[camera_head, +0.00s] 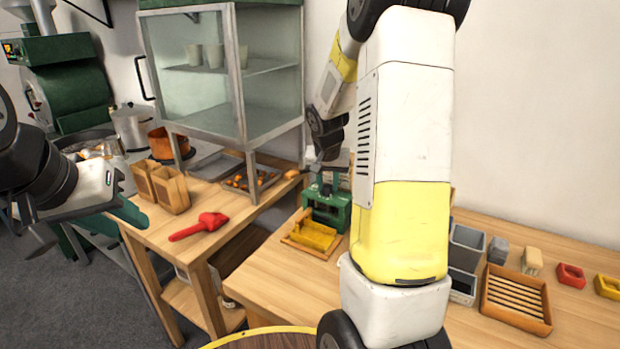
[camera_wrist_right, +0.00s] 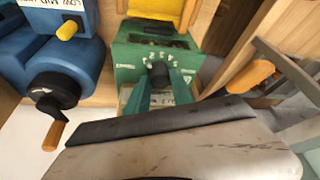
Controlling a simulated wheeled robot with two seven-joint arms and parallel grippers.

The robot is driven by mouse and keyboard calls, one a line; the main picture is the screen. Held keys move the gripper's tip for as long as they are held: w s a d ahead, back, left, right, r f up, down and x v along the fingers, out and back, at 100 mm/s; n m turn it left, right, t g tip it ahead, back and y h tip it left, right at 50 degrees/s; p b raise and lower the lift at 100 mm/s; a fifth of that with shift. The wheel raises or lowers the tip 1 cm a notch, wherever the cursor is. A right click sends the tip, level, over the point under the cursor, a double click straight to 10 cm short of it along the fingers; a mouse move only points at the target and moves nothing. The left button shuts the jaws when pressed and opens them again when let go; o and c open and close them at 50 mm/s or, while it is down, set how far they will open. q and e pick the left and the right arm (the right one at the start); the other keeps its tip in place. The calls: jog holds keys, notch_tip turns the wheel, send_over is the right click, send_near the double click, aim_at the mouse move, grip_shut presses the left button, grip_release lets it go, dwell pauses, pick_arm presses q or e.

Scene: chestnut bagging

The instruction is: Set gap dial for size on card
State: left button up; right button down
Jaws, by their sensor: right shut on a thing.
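A green machine (camera_head: 327,207) with a yellow tray in front stands on the wooden table, partly behind my right arm. I cannot make out a card.
A blue machine (camera_wrist_right: 50,75) with a crank and a label stands beside the green one. A slatted wooden tray (camera_head: 516,298) and small bins sit at the right.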

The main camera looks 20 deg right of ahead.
jog(key=shift+m, duration=0.3)
jog(key=shift+a+m+h, duration=0.15)
jog(key=shift+m+h, duration=0.25)
jog(key=shift+m, duration=0.4)
jog(key=m+g+h, duration=0.1)
jog(key=m, duration=0.2)
jog(key=shift+w+m, duration=0.15)
jog(key=shift+m, duration=0.15)
jog(key=m+g, duration=0.1)
jog(key=m, duration=0.2)
jog(key=m+g, duration=0.1)
jog(key=m, duration=0.1)
jog(key=shift+w+m+g+h, duration=0.1)
jog(key=shift+m+g+h, duration=0.2)
jog(key=shift+m+h, duration=0.1)
jog(key=c, duration=1.1)
grip_release()
